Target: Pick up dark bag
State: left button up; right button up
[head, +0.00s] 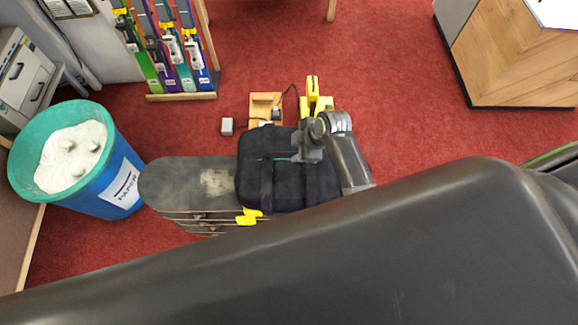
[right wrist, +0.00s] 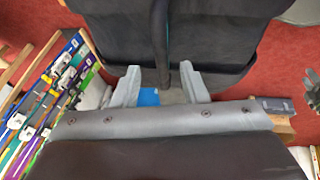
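The dark bag (head: 285,185), black with straps and a handle, lies at the centre of the head view, on or against the right end of a dark board. In the right wrist view the bag (right wrist: 215,35) fills the top, close beyond the fingertips. My right gripper (head: 303,152) is over the bag's upper right part.
A blue bin (head: 95,190) with a green rim stands at left. The dark board (head: 175,183) lies between it and the bag. A rack of colourful upright items (head: 170,45) is at upper left. Yellow-and-wood items (head: 265,105) lie behind the bag. Red floor is clear at right.

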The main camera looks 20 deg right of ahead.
aim_at(291, 153)
jog(key=shift+x, duration=2.65)
jog(key=shift+a, duration=0.15)
jog(key=shift+c, duration=0.3)
grip_shut()
jog(key=shift+s+f, duration=0.1)
